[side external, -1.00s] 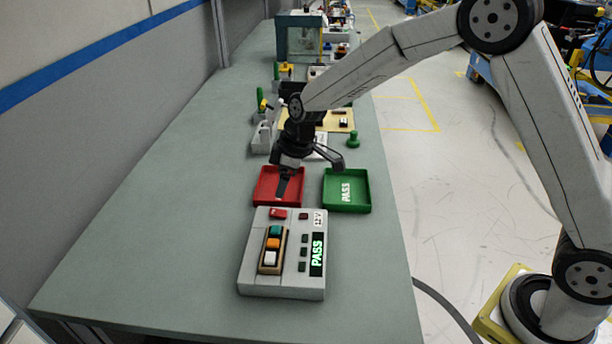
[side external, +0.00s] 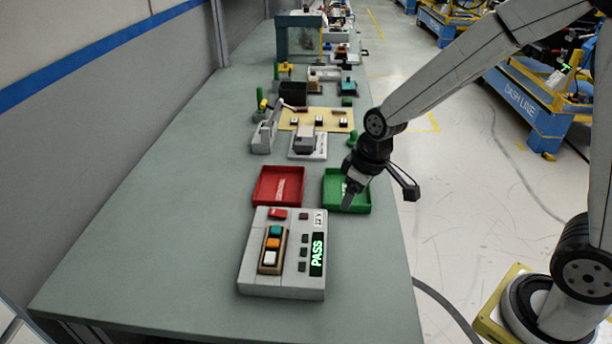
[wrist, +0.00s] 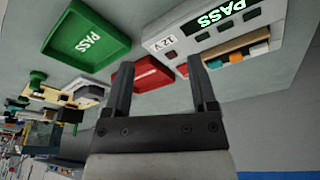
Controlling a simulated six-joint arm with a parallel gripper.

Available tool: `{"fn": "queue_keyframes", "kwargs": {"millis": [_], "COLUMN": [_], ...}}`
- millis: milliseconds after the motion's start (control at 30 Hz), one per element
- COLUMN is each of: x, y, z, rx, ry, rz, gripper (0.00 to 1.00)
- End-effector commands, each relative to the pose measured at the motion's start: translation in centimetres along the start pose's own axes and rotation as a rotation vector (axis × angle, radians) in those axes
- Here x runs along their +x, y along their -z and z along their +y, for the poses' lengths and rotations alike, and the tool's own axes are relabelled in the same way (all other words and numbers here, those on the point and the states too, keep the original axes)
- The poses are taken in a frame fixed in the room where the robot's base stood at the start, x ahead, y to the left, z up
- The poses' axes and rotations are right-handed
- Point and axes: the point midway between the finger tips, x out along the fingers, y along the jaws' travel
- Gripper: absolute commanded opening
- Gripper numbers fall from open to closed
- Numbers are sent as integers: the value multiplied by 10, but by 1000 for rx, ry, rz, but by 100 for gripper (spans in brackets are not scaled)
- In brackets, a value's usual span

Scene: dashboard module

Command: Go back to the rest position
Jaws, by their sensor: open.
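My gripper (side external: 349,196) is above the green PASS tray (side external: 331,178) in the side view and covers part of it. In the wrist view my gripper (wrist: 160,82) shows two dark fingers spread apart with nothing between them. The green tray (wrist: 88,40) also shows in the wrist view, and it looks empty there. The grey tester (side external: 283,281) stands in front of the trays with a lit PASS display (side external: 317,254). A module with teal, orange and white buttons (side external: 272,245) sits in the tester.
A red tray (side external: 262,187) lies beside the green tray. Behind are a grey clamp fixture (side external: 265,135), a small press-like station (side external: 307,145) and a tan board (side external: 341,113) with several parts. The left side of the grey table (side external: 160,220) is clear.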

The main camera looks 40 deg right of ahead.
Motion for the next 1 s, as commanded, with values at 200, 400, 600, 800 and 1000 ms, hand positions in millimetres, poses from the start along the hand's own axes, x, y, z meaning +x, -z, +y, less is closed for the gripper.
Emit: {"fn": "queue_keyframes", "kwargs": {"millis": [200,400,600,800,1000], "x": [-10,-14,-14,-14,-14], "y": [-60,-92,-99,-99,-98], "z": [2,0,0,0,0], "rx": [167,256,277,276,275], "ry": [-39,-57,-61,-61,-61], "rz": [-3,-3,-3,-3,-3], "gripper": [74,74,74,74,74]}}
